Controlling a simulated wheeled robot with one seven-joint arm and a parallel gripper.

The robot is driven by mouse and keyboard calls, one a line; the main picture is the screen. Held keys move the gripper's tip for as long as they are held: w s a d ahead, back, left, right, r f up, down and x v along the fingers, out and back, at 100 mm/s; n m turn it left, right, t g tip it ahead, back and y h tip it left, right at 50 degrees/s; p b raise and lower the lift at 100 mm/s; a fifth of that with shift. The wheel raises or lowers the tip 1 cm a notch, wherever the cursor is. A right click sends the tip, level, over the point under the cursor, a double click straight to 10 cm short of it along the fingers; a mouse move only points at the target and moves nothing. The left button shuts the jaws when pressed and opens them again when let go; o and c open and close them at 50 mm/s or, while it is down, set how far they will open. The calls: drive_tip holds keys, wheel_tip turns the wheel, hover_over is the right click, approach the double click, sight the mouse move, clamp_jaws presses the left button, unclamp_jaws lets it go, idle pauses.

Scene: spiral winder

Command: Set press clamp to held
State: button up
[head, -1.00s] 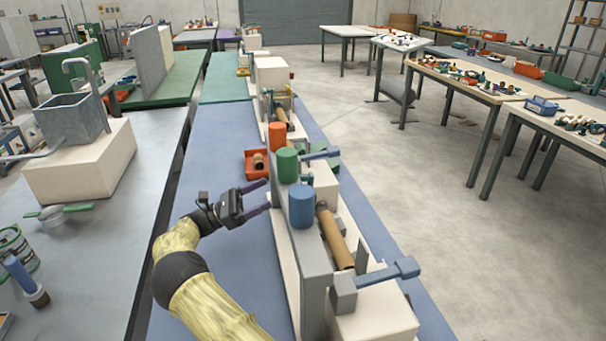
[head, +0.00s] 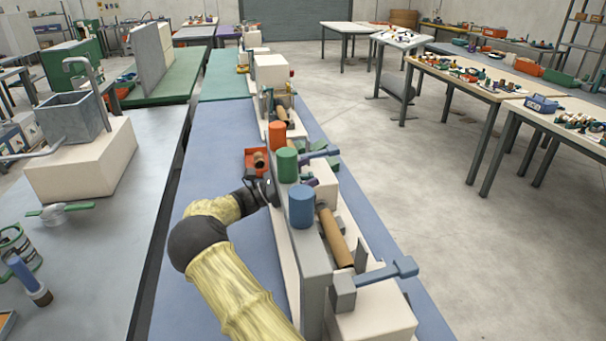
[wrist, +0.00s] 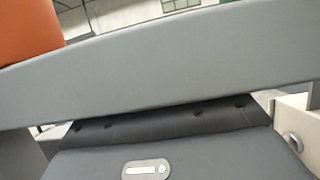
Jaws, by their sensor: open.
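The winder has a long grey wall (head: 318,262) with blue (head: 302,206), green (head: 287,165) and orange (head: 277,134) cylinders on top. A blue lever (head: 405,267) sticks out at its near end, and a smaller blue lever (head: 328,153) lies beyond the green cylinder. I cannot tell which part is the press clamp. My gripper (head: 309,170) is open. Its body is at the wall's left side, and purple finger parts show past the wall near the smaller lever. Contact cannot be told. The wrist view shows a grey beam (wrist: 170,62) above my gripper's dark body, with the fingers hidden.
A brown tube (head: 335,238) lies on the winder's right side. A red tray (head: 256,161) stands left of the wall. The orange cylinder (wrist: 28,30) is close in the wrist view.

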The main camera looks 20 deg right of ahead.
drive_tip(key=c, duration=1.4)
drive_tip(key=shift+s+d+r+p, duration=0.15)
drive_tip(key=shift+d+r+p, duration=0.05)
drive_tip(key=shift+d+p, duration=0.3)
drive_tip(key=shift+s+d+f+p, duration=0.15)
drive_tip(key=shift+d+p, duration=0.2)
drive_tip(key=shift+d, duration=0.2)
drive_tip(key=shift+s+d+p, duration=0.1)
drive_tip(key=shift+d+p, duration=0.2)
drive_tip(key=shift+d, duration=0.25)
drive_tip(key=shift+d+f, duration=0.3)
drive_tip(key=shift+d, duration=0.05)
drive_tip(key=shift+s, duration=0.1)
drive_tip(key=o, duration=1.4)
